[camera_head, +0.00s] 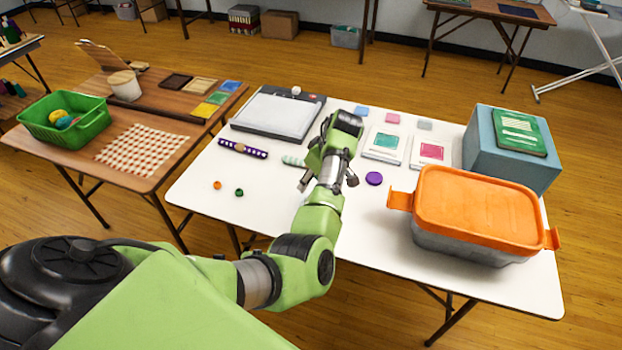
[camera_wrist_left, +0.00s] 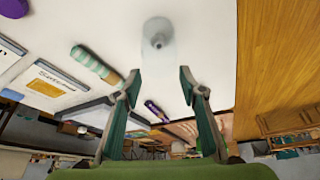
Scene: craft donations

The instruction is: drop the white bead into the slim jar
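My left gripper (camera_head: 320,175) is over the middle of the white table, partly hidden by its own arm. In the left wrist view my left gripper (camera_wrist_left: 158,80) has its fingers spread, with nothing between the tips. A translucent, pale round thing that looks like the slim jar (camera_wrist_left: 157,27) stands just beyond the fingertips, with a small grey spot on it. The jar is not seen in the head view. I cannot make out the white bead for certain; a small white piece (camera_head: 296,90) sits at the back of the grey-framed board. My right gripper is not in view.
An orange bead (camera_head: 217,185) and a green bead (camera_head: 239,192) lie at front left. A purple disc (camera_head: 374,178), a mint-striped roll (camera_wrist_left: 95,65) and a purple roll (camera_head: 243,149) lie around the gripper. An orange-lidded box (camera_head: 475,205) and a blue box (camera_head: 490,155) stand at right.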

